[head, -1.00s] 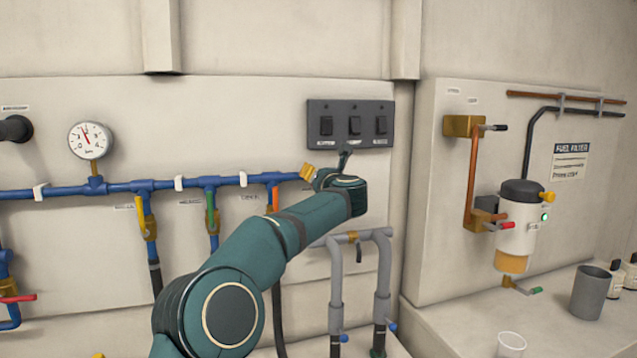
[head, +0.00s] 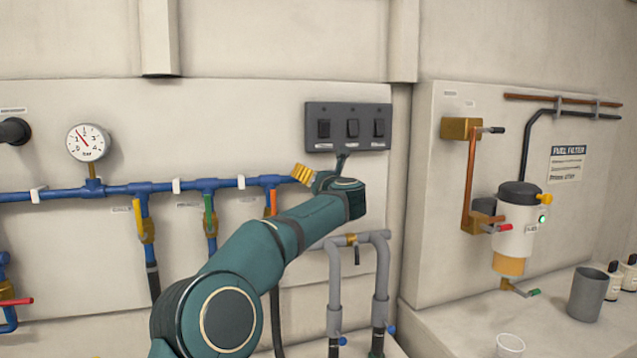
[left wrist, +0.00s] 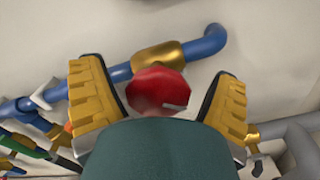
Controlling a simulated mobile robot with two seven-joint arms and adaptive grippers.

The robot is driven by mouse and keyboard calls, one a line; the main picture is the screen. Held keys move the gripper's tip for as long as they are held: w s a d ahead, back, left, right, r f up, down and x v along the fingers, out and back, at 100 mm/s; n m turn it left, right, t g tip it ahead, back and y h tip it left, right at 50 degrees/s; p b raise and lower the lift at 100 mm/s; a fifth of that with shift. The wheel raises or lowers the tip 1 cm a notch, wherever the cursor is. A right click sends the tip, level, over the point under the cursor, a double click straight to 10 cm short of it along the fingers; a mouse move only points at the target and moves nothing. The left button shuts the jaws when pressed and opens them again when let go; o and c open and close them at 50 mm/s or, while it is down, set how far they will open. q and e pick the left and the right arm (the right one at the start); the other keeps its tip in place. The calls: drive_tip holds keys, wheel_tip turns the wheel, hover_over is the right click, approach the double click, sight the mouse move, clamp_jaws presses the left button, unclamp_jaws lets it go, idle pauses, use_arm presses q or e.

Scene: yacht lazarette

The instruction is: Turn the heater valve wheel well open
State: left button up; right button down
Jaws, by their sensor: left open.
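A red valve wheel (left wrist: 157,90) shows in the left wrist view, beside a brass fitting (left wrist: 158,57) on a blue pipe (left wrist: 205,45). My left gripper (left wrist: 158,98) is open, with one yellow ribbed finger on each side of the wheel. Gaps show between the wheel and both fingers, so it is not gripped. In the head view my left gripper (head: 304,174) is at the right end of the blue pipe, below the switch panel; it and the arm hide the wheel there. No label on the wheel can be read. My right gripper is not in view.
A switch panel (head: 347,127) is just above the gripper. Lever valves (head: 211,216) hang from the blue pipe to its left. Grey pipes (head: 334,285) stand below right. A fuel filter (head: 517,225) and grey cup (head: 587,294) are farther right.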

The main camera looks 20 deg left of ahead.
use_arm(q)
drive_tip(key=shift+s, duration=0.1)
drive_tip(key=v, duration=1.1)
drive_tip(key=shift+s+d, duration=0.25)
drive_tip(key=shift+d, duration=0.1)
